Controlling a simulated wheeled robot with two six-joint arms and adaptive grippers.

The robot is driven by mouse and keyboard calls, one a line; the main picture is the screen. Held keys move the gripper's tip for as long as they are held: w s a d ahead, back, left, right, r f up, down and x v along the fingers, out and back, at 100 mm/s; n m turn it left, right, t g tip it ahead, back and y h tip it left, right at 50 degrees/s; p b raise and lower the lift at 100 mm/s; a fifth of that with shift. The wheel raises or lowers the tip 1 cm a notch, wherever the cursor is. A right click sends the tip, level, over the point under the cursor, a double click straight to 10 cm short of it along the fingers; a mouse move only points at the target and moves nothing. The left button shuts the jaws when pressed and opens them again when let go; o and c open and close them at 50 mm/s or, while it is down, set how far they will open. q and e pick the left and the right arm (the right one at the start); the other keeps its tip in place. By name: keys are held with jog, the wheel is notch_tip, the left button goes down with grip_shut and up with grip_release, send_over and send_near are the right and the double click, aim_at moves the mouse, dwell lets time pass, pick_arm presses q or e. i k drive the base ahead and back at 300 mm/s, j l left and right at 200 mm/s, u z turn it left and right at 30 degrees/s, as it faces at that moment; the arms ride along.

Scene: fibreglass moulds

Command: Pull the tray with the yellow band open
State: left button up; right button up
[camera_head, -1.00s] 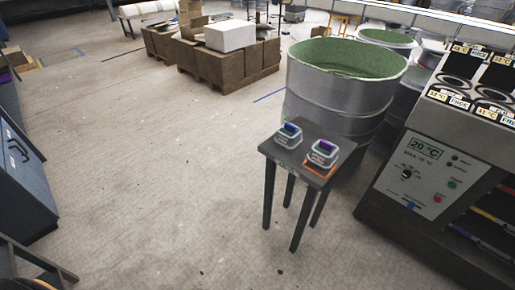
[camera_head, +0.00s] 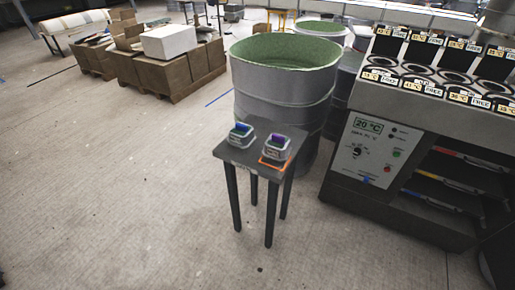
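The grey machine (camera_head: 410,120) at the right has open slots low in its front, with several trays stacked in them. The tray with the yellow band (camera_head: 430,178) appears to be the middle one, pushed in. Above it is a tray with a red-orange band (camera_head: 447,152), and below it one with a blue band (camera_head: 428,202). The bands are small, and the trays' insides are hidden. Neither of my grippers is in view.
A small dark table (camera_head: 240,155) with two small containers, blue-topped (camera_head: 241,132) and purple-topped (camera_head: 276,146), stands left of the machine. A large green-lined drum (camera_head: 283,85) stands behind it. Cardboard boxes on pallets (camera_head: 165,70) are farther back. The left floor is clear.

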aim_at(446, 168)
jog(key=z, duration=1.9)
jog(key=i+l+u, duration=0.2)
jog(key=i, duration=0.3)
jog(key=i+l+u, duration=0.2)
jog(key=i, duration=0.25)
jog(key=i+l+u, duration=0.2)
jog(key=i+l, duration=0.2)
jog(key=i, duration=0.05)
